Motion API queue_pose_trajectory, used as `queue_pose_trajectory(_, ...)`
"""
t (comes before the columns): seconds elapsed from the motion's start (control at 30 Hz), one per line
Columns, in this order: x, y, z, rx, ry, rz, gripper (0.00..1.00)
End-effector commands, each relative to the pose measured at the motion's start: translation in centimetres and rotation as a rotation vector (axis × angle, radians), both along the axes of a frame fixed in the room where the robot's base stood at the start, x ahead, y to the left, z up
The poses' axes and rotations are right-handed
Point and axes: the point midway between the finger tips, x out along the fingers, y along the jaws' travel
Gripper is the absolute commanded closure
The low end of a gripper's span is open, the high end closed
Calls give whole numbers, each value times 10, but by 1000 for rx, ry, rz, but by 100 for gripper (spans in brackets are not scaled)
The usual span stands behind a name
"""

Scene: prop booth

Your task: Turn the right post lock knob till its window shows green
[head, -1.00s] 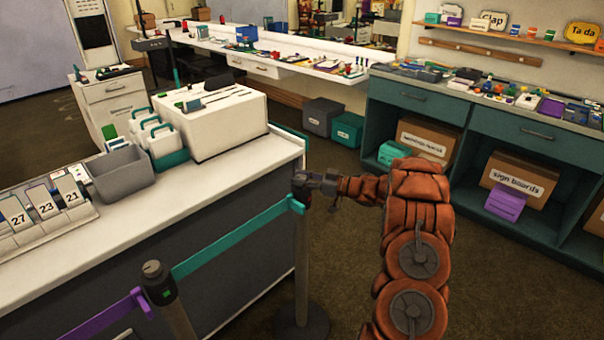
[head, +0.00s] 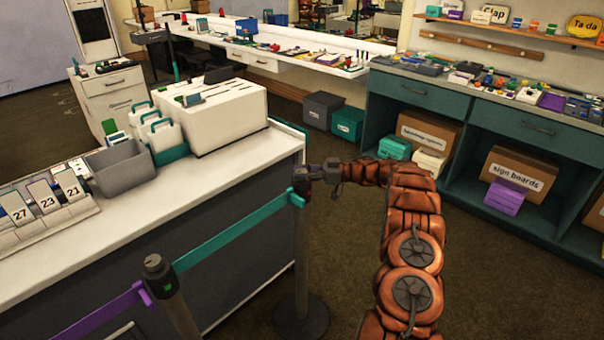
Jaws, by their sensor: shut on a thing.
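The right post (head: 302,255) stands at the counter's near right corner, with the teal belt (head: 235,232) running from its head down to the left post. My gripper (head: 304,174) is at the top of the right post, reaching in from the right, and is shut on the right post lock knob.
The white counter (head: 225,182) lies just left of the right post, carrying a grey bin (head: 121,172) and a white box (head: 225,125). Teal shelving (head: 480,121) with cartons stands behind on the right. The dark floor between is clear.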

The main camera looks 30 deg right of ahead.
Motion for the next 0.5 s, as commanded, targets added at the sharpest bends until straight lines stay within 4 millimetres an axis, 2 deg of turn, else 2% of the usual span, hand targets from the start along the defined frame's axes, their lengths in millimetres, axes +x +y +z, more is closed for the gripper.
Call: queue_pose_trajectory(0.5, 1, 0, -2, -1, -1, 90, 95)
